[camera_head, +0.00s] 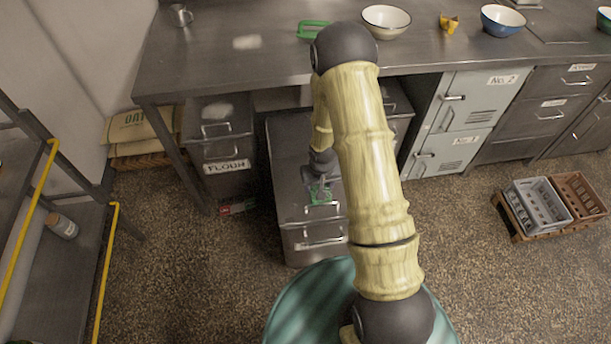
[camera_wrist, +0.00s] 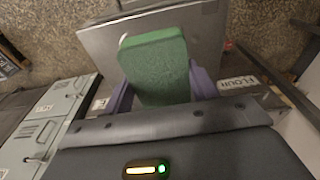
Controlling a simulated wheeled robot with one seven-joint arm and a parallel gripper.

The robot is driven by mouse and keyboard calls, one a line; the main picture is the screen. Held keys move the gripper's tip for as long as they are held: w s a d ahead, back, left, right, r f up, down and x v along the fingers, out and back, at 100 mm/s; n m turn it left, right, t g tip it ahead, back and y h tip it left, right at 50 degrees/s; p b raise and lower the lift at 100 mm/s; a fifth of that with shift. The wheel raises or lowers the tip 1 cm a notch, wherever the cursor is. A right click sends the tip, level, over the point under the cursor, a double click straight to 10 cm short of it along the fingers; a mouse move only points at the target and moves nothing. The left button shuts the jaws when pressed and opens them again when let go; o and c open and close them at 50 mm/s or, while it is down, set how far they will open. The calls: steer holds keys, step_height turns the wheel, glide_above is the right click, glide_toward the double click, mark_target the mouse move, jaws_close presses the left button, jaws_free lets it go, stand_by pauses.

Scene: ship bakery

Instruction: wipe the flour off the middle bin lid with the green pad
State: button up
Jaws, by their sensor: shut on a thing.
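The middle bin (camera_head: 290,150) stands pulled out from under the counter, between two other bins. Its bare metal lid also shows in the wrist view (camera_wrist: 100,40). My gripper (camera_head: 319,185) is over the front part of this lid. In the wrist view its purple fingers (camera_wrist: 160,85) are shut on the green pad (camera_wrist: 155,60), which also shows as a small green patch in the head view (camera_head: 320,197). I cannot tell whether the pad touches the lid. A small white mark shows beside the pad in the wrist view; my arm and the pad hide part of the lid.
The left bin (camera_head: 228,152), labelled FLOUR, has a pale patch on its lid. The steel counter (camera_head: 220,65) overhangs the bins' backs and carries bowls, a mug and a green-handled item (camera_head: 312,28). Crates (camera_head: 545,200) sit on the floor at right.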

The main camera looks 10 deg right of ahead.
steer(key=w+a+f+m+b, duration=0.2)
steer(key=w+f+m+b, duration=0.2)
steer(key=w+b, duration=0.2)
steer(key=shift+w+a+m+h, duration=0.15)
steer(key=shift+w+m+h, duration=0.15)
steer(key=shift+m, duration=0.1)
steer(key=shift+f, duration=0.1)
